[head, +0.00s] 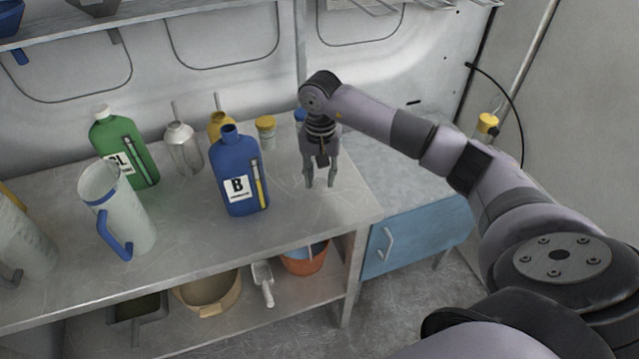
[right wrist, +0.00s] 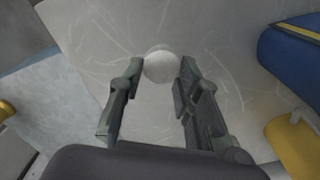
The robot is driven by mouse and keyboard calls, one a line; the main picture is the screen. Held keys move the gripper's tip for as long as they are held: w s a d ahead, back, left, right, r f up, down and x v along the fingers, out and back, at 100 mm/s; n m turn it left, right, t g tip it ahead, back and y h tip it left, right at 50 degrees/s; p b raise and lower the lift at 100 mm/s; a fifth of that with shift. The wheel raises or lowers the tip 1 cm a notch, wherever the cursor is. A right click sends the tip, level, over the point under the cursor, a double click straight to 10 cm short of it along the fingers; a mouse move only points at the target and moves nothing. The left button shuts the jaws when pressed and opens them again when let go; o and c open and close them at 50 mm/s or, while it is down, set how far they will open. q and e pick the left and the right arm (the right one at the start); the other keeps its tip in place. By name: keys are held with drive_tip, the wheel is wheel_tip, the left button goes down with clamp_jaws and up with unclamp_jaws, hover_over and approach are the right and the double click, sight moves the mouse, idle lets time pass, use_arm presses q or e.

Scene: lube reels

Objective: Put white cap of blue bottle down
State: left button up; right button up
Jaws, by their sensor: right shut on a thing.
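The blue bottle (head: 236,172) with a "B" label stands upright on the bench, with no white cap on its neck; its side also shows at the right of the right wrist view (right wrist: 291,62). My right gripper (head: 319,184) points down over the bench to the right of the bottle. In the right wrist view, its fingertips (right wrist: 162,72) are on either side of the round white cap (right wrist: 162,66), and it is shut on it. The cap is close to the bench top; I cannot tell whether it touches. My left gripper is not in view.
A green bottle (head: 125,150), a clear jug (head: 122,215) with a blue handle, a metal can (head: 183,150) and a yellow-lidded jar (head: 266,132) stand on the bench (head: 180,260). The bench is clear around the gripper, near its right edge.

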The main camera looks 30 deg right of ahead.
sight(320, 180)
wheel_tip(320, 180, down, 3)
drive_tip(key=shift+s+f+p, duration=0.1)
drive_tip(key=shift+f+p, duration=0.05)
drive_tip(key=shift+p, duration=0.35)
drive_tip(key=shift+f, duration=0.25)
drive_tip(key=o, duration=1.1)
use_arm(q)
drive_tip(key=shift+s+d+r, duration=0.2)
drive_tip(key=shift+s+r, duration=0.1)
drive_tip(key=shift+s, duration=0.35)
use_arm(e)
drive_tip(key=shift+r, duration=0.25)
drive_tip(key=shift+r+b, duration=0.3)
drive_tip(key=shift+b, duration=0.05)
use_arm(q)
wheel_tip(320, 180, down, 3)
drive_tip(key=b, duration=0.3)
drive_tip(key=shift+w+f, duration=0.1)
use_arm(e)
wheel_tip(320, 180, up, 11)
drive_tip(key=shift+r, duration=0.15)
